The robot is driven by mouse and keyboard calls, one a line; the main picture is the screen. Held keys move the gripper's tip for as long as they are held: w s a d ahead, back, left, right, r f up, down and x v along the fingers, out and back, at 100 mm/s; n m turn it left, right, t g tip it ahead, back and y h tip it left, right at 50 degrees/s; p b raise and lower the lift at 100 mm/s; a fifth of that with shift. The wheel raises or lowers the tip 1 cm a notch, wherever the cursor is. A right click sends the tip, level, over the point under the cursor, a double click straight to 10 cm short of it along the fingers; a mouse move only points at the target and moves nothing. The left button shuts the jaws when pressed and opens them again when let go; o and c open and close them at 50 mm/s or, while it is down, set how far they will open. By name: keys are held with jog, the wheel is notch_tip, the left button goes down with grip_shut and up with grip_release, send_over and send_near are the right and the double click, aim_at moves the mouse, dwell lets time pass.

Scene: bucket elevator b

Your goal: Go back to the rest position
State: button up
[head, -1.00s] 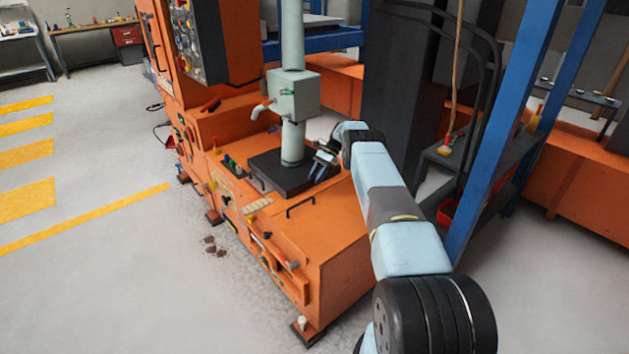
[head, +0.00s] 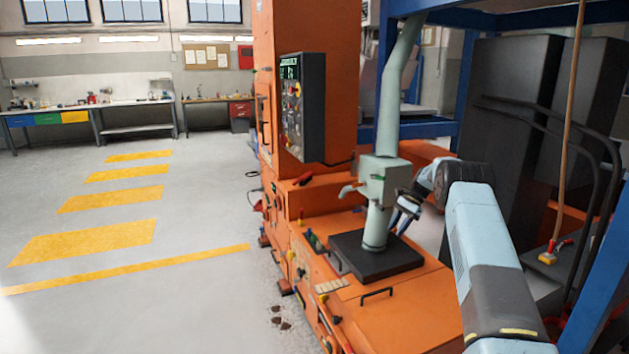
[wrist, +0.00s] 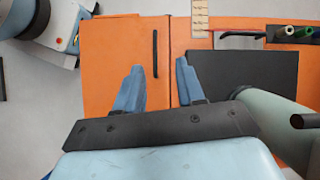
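My gripper (head: 404,216) is beside the pale green pipe (head: 376,228) of the orange machine, on its right side in the head view. In the wrist view my gripper (wrist: 158,88) points down over the orange machine top (wrist: 115,60). Its two blue fingers stand apart with nothing between them. The black square plate (head: 350,262) at the foot of the pipe lies below and to the right of the fingers in the wrist view. A black handle (wrist: 155,53) shows beyond the fingertips.
The pipe's valve box (head: 385,182) with its spout is close to my gripper. A control panel (head: 302,105) hangs on the machine's column. A blue frame post (head: 605,270) and dark cabinets (head: 510,110) stand at the right. The floor (head: 150,310) at the left is clear.

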jog(key=s+a+r+n+t+h, duration=0.15)
jog(key=s+r, duration=0.25)
jog(key=r, duration=0.5)
jog(key=s+a+r+n+h, duration=0.1)
jog(key=s+a+r, duration=0.15)
jog(key=r, duration=0.75)
jog(key=s+a+r+n+t+h, duration=0.1)
jog(key=s+a+r+n+t, duration=0.15)
jog(key=s+r, duration=1.3)
jog(key=s+a+r+n+t+h, duration=0.2)
jog(key=s+n, duration=0.2)
jog(key=s, duration=1.6)
jog(key=s+f+n+t, duration=0.1)
jog(key=s+f, duration=0.1)
jog(key=s, duration=0.6)
jog(key=s+f+n+t, duration=0.1)
jog(key=s+f, duration=0.2)
jog(key=s, duration=0.6)
jog(key=shift+n+h, duration=0.35)
jog(key=shift+n, duration=0.05)
jog(key=shift+d+f, duration=0.1)
